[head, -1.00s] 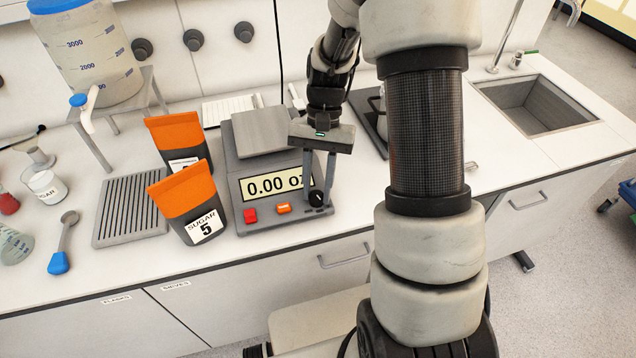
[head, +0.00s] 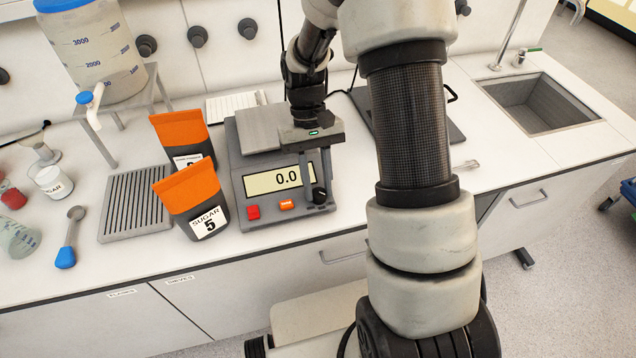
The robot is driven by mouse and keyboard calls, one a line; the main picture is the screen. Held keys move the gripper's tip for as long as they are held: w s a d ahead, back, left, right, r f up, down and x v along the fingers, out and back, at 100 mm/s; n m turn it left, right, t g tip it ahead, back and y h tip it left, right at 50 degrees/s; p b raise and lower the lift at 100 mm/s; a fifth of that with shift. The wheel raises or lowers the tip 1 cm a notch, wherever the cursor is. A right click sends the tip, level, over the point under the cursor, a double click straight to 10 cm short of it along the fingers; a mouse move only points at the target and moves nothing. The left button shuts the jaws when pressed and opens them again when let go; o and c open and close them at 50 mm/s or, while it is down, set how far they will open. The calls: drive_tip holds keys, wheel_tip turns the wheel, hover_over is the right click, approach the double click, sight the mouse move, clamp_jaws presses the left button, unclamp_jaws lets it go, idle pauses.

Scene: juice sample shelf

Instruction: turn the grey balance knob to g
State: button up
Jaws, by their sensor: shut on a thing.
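The grey balance (head: 285,218) stands on the counter with a flat weighing plate on top. Its display (head: 265,184) reads "0.0", and the part to the right of that is hidden behind my gripper's finger, so I cannot read the unit. The dark knob (head: 319,197) is at the right end of the balance's front face. My gripper (head: 319,189) points down there, shut on the knob with a finger on either side.
A red button (head: 253,212) and an orange button (head: 287,204) sit left of the knob. Orange-topped sugar bags (head: 187,187) stand left of the balance, beside a ribbed grey rack (head: 125,220). A sink (head: 545,105) is at the right.

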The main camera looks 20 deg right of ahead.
drive_tip(key=shift+w, duration=0.1)
drive_tip(key=o, duration=0.8)
drive_tip(key=p+v, duration=0.1)
drive_tip(key=v, duration=1.6)
drive_tip(key=shift+r, duration=0.3)
drive_tip(key=s+r+t+p, duration=0.2)
drive_tip(key=s+r+t, duration=0.3)
drive_tip(key=s+r, duration=0.55)
drive_tip(key=s+t, duration=0.1)
drive_tip(key=s, duration=0.2)
drive_tip(key=s+r+t, duration=0.1)
drive_tip(key=s+t, duration=0.1)
drive_tip(key=s, duration=0.1)
drive_tip(key=s+t+p, duration=0.1)
drive_tip(key=s+t, duration=0.1)
drive_tip(key=s, duration=0.1)
drive_tip(key=shift+r, duration=0.35)
